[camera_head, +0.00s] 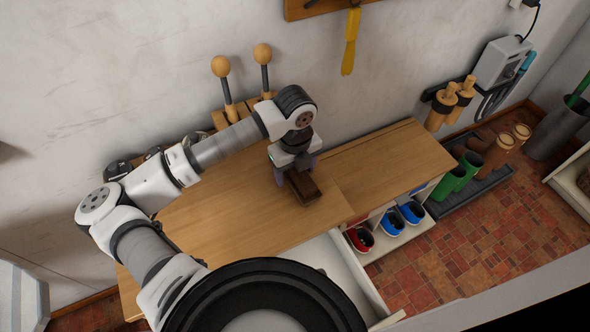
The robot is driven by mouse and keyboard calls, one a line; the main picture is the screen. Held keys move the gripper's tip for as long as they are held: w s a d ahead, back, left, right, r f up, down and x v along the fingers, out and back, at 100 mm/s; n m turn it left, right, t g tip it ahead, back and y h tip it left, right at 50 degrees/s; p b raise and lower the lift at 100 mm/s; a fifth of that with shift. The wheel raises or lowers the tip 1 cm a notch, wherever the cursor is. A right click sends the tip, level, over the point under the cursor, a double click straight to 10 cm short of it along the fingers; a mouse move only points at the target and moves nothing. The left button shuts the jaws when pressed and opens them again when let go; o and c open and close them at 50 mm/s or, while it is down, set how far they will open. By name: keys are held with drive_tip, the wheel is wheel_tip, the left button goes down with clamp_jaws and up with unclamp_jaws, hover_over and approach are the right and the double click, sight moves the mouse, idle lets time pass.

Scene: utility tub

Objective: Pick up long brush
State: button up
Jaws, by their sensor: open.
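A dark brown, oblong block-like object (305,188), which looks like the brush, lies on the wooden bench top (225,205). My gripper (294,172) points down over the far end of this object, with one finger on each side of it. The fingers are apart. I cannot tell whether they touch the object. Its far end is partly hidden by my gripper, and its bristles cannot be made out.
Wooden-knobbed tools (223,85) stand in a rack by the wall behind my arm. Dark items (118,169) lie at the bench's back left. The bench right of my gripper is clear (385,160). Shoes (411,212) sit on a shelf below. An open drawer (335,262) juts out in front.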

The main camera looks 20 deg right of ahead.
drive_tip(key=c, duration=0.9)
drive_tip(key=shift+c, duration=0.5)
drive_tip(key=shift+r, duration=0.15)
